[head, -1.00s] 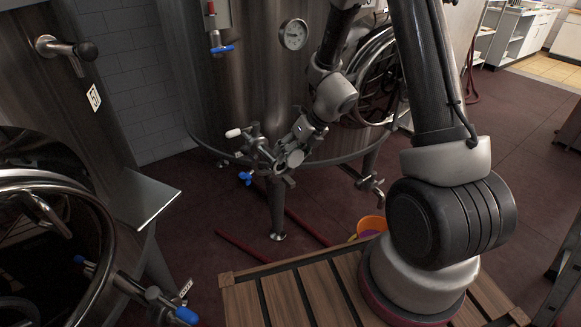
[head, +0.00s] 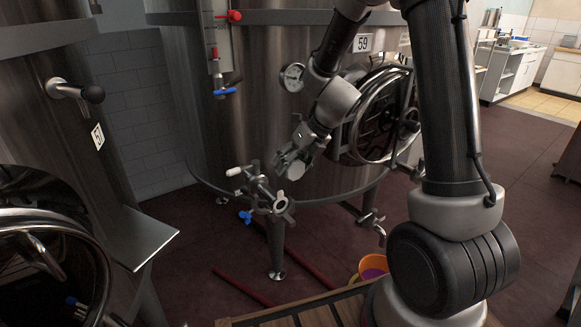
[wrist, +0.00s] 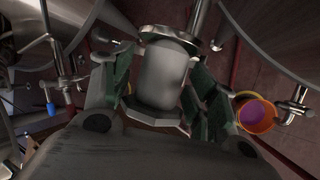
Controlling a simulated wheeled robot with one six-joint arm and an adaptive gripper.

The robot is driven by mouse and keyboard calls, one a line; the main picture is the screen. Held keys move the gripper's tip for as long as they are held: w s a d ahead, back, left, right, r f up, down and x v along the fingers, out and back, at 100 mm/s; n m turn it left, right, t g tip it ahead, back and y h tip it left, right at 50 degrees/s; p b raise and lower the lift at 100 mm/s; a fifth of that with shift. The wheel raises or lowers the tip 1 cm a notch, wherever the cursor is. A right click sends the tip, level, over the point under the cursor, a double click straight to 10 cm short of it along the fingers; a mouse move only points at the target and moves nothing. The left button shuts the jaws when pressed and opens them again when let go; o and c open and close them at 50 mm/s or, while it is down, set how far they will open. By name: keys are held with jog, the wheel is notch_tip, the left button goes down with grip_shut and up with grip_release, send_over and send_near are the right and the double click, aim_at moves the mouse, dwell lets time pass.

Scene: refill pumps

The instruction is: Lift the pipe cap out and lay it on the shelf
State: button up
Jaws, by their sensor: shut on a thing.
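The pipe cap (wrist: 163,76) is a pale grey cylinder with a wider rim. It sits between the green-padded fingers of my gripper (wrist: 165,92) in the wrist view. In the head view the cap (head: 297,171) shows as a pale round piece at the tip of my gripper (head: 291,161). My gripper is shut on it and holds it just above and to the right of the valve pipe (head: 280,205), apart from it as far as the head view shows. The metal shelf (head: 145,238) is bare, at the left between the tanks.
A large steel tank (head: 240,130) with a round hatch (head: 372,116) stands behind my gripper. A white-handled valve (head: 240,171) and a blue tap (head: 245,216) stick out near it. Another tank (head: 45,115) is at the left. An orange bucket (head: 373,267) stands on the floor.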

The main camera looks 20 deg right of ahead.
jog(key=shift+r, duration=3.45)
